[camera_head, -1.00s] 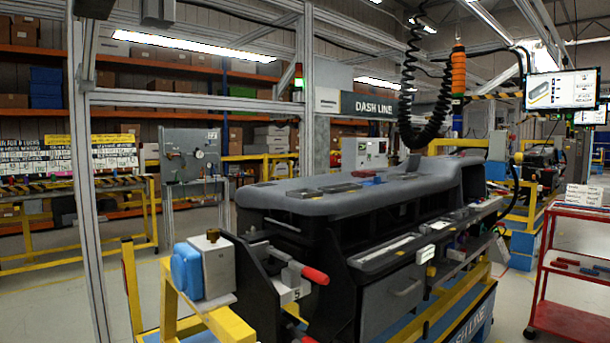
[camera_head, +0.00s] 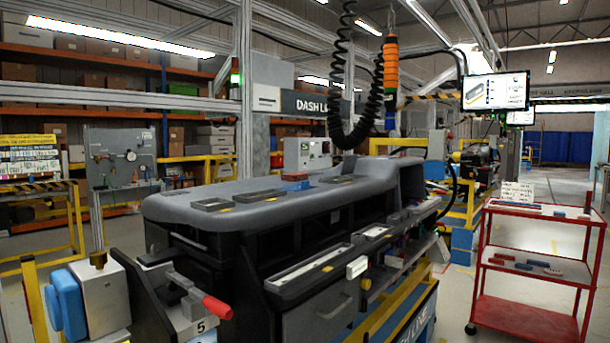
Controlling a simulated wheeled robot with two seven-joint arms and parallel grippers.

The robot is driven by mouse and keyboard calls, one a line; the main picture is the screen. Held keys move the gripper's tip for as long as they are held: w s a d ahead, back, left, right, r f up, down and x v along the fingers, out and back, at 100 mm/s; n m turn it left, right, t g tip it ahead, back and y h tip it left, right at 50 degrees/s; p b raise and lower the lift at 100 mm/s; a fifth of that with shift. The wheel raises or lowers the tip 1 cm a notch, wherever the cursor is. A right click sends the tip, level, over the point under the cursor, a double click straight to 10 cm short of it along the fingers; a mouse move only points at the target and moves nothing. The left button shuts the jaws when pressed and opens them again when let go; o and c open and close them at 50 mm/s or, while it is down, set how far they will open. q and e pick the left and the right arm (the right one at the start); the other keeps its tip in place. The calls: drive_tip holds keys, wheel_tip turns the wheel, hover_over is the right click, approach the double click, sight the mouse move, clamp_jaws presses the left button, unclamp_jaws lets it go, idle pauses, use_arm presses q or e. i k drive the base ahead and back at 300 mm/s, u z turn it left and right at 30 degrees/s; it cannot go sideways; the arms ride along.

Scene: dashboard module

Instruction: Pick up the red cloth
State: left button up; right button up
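I cannot clearly make out a red cloth. A small red piece (camera_head: 295,177) lies on top of the grey dashboard module (camera_head: 370,190), over or against a blue piece; it is too small to tell whether it is cloth. Small red items (camera_head: 503,257) also lie on the middle shelf of the red cart (camera_head: 530,291) at the right, and I cannot tell what they are. Neither of my grippers is in view.
A fixture with a red-handled clamp (camera_head: 217,307) and a blue-capped block (camera_head: 68,302) stands at the front left. A black coiled hose (camera_head: 340,110) and an orange tool (camera_head: 391,62) hang above the module. Floor shows between module and cart.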

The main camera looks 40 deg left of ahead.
sight(292, 177)
drive_tip(key=i, duration=3.05)
drive_tip(key=u, duration=3.75)
